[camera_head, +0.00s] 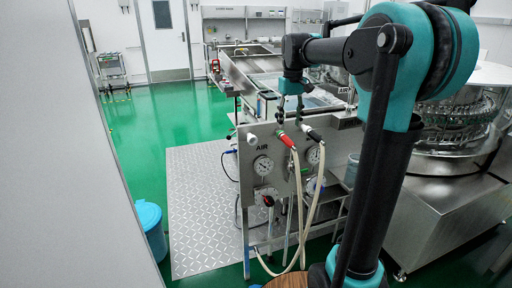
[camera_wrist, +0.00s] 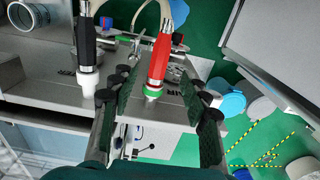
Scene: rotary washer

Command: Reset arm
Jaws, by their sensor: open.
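My gripper (camera_head: 290,110) hangs down from my teal and black arm, just above the front panel of the washer bench. In the wrist view my gripper (camera_wrist: 162,90) is open, its two dark fingers spread wide with nothing clamped. A red-handled hose fitting (camera_wrist: 160,55) with a green ring appears in the gap between the fingers; I cannot tell how far below them it is. The red fitting (camera_head: 286,139) also shows in the head view, on the panel below my gripper. A black-handled fitting (camera_wrist: 87,42) is left of the fingers in the wrist view.
The steel AIR panel (camera_head: 262,205) carries gauges, valves and pale hoses. A round glass-sided washer (camera_head: 455,118) stands at the right. A blue bin (camera_head: 151,228) stands at left by a grey wall (camera_head: 60,150). Green floor (camera_head: 150,120) and a tread plate (camera_head: 200,215) are clear.

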